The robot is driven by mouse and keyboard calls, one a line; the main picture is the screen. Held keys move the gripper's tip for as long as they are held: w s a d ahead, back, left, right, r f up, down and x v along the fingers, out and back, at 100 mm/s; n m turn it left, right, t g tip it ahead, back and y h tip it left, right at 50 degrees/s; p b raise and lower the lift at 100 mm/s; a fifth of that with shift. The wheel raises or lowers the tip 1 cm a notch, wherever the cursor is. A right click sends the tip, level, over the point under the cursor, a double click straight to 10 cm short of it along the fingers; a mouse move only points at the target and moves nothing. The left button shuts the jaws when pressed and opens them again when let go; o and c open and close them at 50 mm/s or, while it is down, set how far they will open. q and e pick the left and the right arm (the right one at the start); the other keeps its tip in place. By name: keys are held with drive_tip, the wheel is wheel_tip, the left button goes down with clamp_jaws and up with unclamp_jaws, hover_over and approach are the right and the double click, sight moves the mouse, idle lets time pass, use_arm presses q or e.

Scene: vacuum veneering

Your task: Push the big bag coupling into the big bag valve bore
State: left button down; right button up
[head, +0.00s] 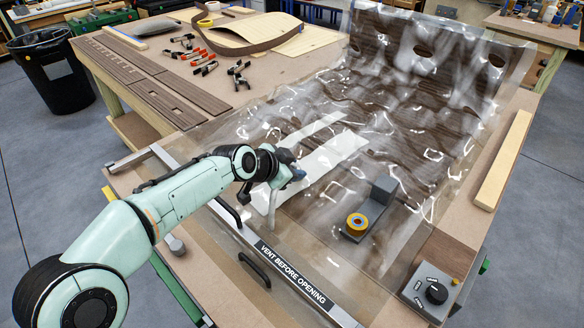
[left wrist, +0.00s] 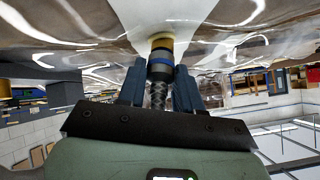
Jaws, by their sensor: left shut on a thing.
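The big bag is a clear, wrinkled plastic sheet (head: 420,150) spread over dark veneer on the table. My left gripper (head: 294,175) is low over its front left part, at a white strip (head: 335,157). In the left wrist view my left gripper (left wrist: 160,88) is shut on the big bag coupling (left wrist: 160,66), a dark cylinder with a blue band and a braided hose below it. The coupling's end is at a tan-brass ring (left wrist: 161,39) on the bag, apparently the big bag valve. Its bore is hidden; I cannot tell whether the coupling is inside. My right gripper is not in view.
A metal closing bar labelled VENT BEFORE OPENING (head: 293,277) runs along the front edge, with black handles. A control box (head: 432,290) sits at the front right corner. Clamps (head: 204,66) lie behind.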

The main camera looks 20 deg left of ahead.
use_arm(q)
drive_tip(key=c, duration=0.7)
unclamp_jaws()
drive_tip(key=shift+f, duration=0.1)
drive_tip(key=shift+v, duration=0.9)
drive_tip(key=v, duration=1.1)
drive_tip(key=shift+s+a, duration=0.15)
drive_tip(key=shift+s, duration=0.05)
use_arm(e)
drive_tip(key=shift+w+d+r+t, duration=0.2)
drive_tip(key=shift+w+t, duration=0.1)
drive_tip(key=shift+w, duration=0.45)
